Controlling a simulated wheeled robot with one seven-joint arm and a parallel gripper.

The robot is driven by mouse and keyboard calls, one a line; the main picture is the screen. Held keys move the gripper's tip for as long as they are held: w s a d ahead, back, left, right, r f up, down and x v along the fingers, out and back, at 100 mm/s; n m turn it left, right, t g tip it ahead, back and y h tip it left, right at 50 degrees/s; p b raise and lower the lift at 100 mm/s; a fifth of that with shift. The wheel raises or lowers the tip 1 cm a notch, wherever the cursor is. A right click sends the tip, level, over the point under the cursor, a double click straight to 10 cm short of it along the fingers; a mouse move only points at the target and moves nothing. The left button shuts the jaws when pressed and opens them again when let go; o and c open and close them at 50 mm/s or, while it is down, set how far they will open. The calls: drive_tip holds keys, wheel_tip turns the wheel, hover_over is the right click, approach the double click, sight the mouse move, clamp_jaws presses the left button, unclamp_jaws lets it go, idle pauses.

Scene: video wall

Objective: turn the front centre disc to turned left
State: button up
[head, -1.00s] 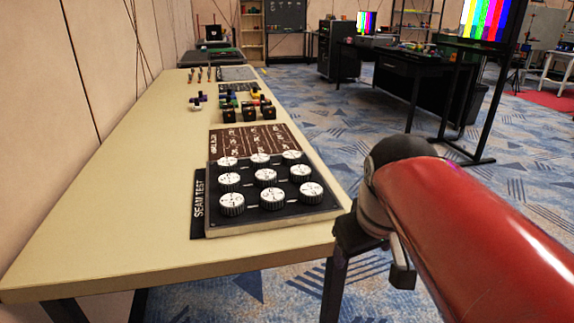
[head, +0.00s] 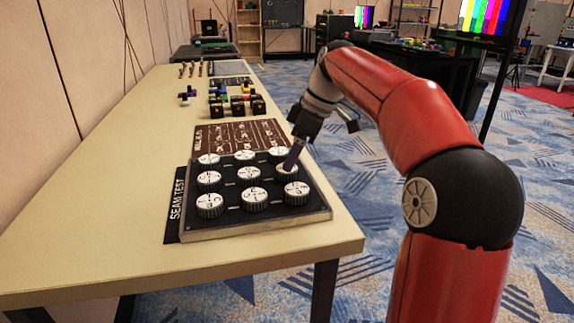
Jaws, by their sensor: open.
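A dark panel (head: 232,224) on the table holds white-topped discs with black ridged edges in three rows of three. The front centre disc (head: 254,199) sits in the row nearest me; the marks on its top are too small to read. My gripper (head: 292,158) points down over the right disc of the middle row (head: 287,171), up and to the right of the front centre disc. It is open with nothing seen between its fingers. I cannot tell whether its tips touch the disc below.
The panel lies near the right edge of a long table (head: 120,225), beside a black "SEAM TEST" strip (head: 177,204). A brown printed board (head: 240,136) lies behind the panel, with several small coloured blocks (head: 240,104) farther back. The table's left side is clear.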

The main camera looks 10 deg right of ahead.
drive_tip(key=shift+x, duration=1.9)
drive_tip(key=c, duration=1)
